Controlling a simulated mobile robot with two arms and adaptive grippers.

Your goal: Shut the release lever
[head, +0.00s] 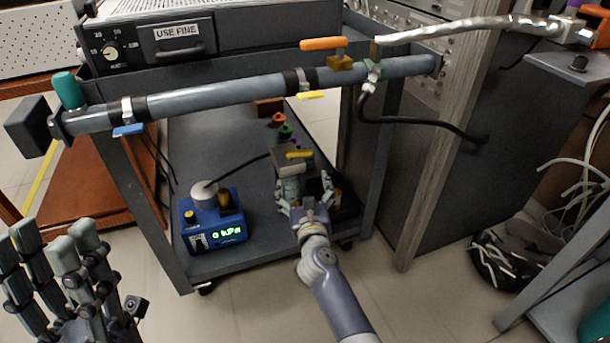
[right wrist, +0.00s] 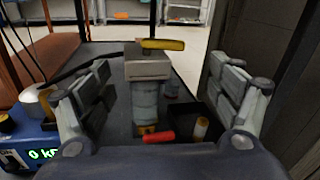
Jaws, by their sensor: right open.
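A grey valve block (head: 293,160) with a yellow lever (head: 300,154) on top stands on the cart's lower shelf. In the right wrist view the yellow lever (right wrist: 163,45) lies across the block's top, pointing right. A short red handle (right wrist: 159,136) is low in front of the cylinder (right wrist: 145,100) under the block. Which handle is the release lever is not marked. My right gripper (head: 306,192) is open, its fingers on either side of the cylinder, with visible gaps. My left gripper (head: 52,262) is at the lower left, fingers apart and empty, away from the cart.
A blue pressure gauge box (head: 212,222) sits left of the block, with a cable running to it. A grey pipe (head: 240,90) with an orange lever (head: 323,43) and a blue lever (head: 128,130) crosses above. A wooden post (head: 440,150) stands right.

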